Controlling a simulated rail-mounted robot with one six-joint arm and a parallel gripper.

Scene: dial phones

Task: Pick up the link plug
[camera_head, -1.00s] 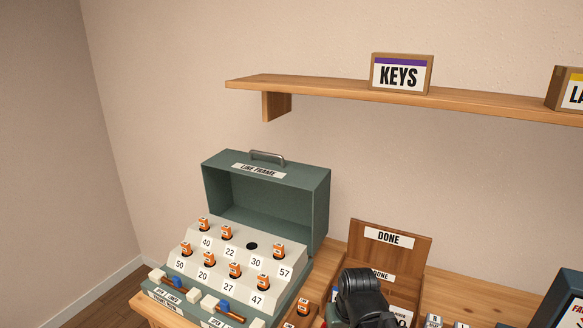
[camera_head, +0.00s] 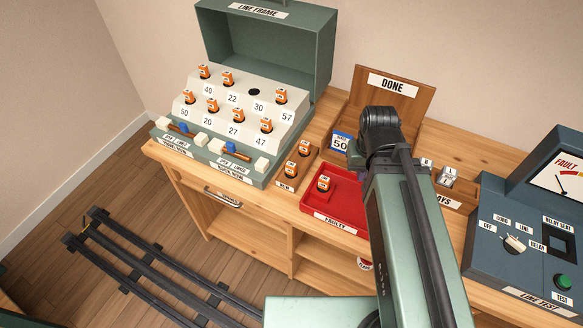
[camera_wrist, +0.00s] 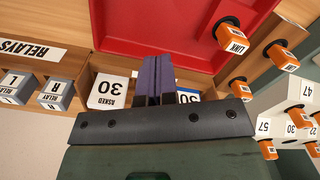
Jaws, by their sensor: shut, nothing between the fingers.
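Another link plug (camera_head: 323,185) stands in the red FAULTY tray (camera_head: 349,231). The wrist view shows the tray's plug (camera_wrist: 230,37) and the holder's plugs (camera_wrist: 281,57) at upper right. My gripper (camera_wrist: 158,62) is shut and empty, over the region between the red tray and the cards.
The wooden DONE box (camera_head: 393,88) stands behind my arm, with a 50 card (camera_head: 340,143) at its left. An ASKED 30 card (camera_wrist: 107,92) lies near my fingers. Relays (camera_head: 446,177) and the line test box (camera_head: 520,240) are at right.

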